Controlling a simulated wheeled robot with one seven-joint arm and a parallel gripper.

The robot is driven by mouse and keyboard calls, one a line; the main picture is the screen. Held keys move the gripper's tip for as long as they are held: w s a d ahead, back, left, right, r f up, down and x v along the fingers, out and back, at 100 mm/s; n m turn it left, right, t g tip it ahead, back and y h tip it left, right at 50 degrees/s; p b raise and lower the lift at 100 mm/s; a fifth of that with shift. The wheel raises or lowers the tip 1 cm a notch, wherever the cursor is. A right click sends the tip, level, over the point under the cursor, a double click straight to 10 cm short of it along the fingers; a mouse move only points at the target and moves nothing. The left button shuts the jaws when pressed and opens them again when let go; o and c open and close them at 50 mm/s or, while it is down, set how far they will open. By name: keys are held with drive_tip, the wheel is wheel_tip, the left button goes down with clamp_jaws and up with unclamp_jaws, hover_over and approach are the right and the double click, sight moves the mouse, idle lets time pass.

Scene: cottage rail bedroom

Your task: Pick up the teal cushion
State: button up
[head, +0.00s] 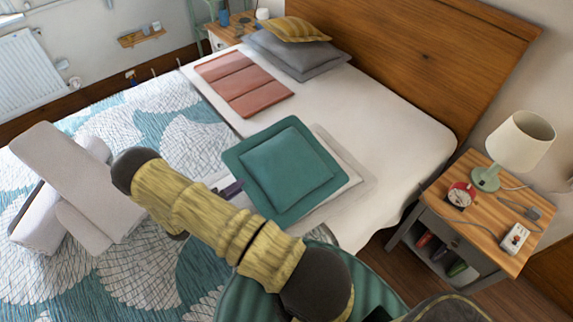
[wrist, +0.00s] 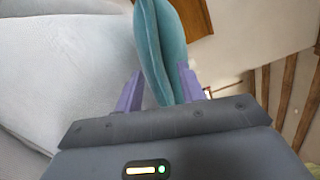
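The teal cushion (head: 287,168) is square with a raised middle panel and appears flat over the bed's near side, on or just above a pale flat piece. In the wrist view the teal cushion (wrist: 165,40) shows edge-on, its near edge reaching between the fingers. My gripper (head: 230,190) is at the cushion's left edge and is partly hidden behind my arm in the head view. In the wrist view the purple fingers of my gripper (wrist: 161,80) stand apart, one on each side of the edge. A small gap shows by the left finger; the right finger overlaps the cushion.
The bed (head: 395,125) holds a folded pink blanket (head: 243,84), grey pillows (head: 290,55) and a yellow cushion (head: 292,28). A nightstand (head: 480,225) at right carries a lamp (head: 520,140) and a red clock (head: 460,195). The wooden headboard (head: 420,60) closes the far side.

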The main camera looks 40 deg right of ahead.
drive_tip(key=d, duration=0.2)
drive_tip(key=shift+d, duration=0.3)
drive_tip(key=shift+c, duration=0.5)
drive_tip(key=shift+r, duration=0.1)
clamp_jaws()
